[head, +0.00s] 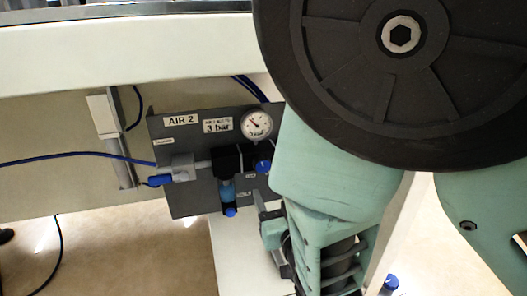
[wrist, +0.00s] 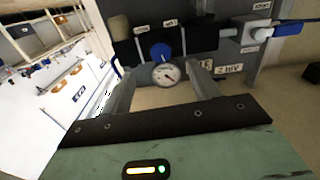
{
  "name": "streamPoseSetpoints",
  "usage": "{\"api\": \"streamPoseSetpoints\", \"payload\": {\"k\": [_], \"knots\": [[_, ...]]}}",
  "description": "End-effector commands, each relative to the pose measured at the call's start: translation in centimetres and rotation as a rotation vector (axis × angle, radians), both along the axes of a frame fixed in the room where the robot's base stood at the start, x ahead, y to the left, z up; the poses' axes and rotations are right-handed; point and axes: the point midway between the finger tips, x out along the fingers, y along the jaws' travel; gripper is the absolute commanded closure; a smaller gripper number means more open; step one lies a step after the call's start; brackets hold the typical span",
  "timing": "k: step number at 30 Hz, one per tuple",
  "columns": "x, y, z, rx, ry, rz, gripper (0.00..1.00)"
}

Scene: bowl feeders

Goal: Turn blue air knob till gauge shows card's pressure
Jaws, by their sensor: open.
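The blue air knob (head: 263,167) sits on the dark regulator at the right of the grey panel, partly behind my arm. In the wrist view the knob (wrist: 160,51) shows upside down, beyond my fingertips. The round white gauge (head: 257,123) is above it; its needle points up and left, but its scale is too small to read. The gauge (wrist: 165,75) shows between my fingers in the wrist view. The card (head: 217,126) left of the gauge reads "3 bar".
The grey panel (head: 187,205) is labelled AIR 2. Left of the regulator are a blue-ended valve (head: 160,180) and a blue hose (head: 75,155). A blue filter bowl (head: 227,190) hangs below. A pale machine edge (head: 120,50) runs above the panel.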

Motion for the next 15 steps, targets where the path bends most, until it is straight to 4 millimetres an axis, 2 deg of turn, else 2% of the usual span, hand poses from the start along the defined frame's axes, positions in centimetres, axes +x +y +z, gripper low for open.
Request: {"api": "streamPoseSetpoints", "payload": {"k": [3,9,15], "knots": [[2.6,0.7,-0.2,0.004,-0.004,-0.002,0.39],[6.0,1.7,-0.2,0.002,-0.003,0.000,0.39],[8.0,2.3,-0.1,0.001,-0.001,0.000,0.39]]}}
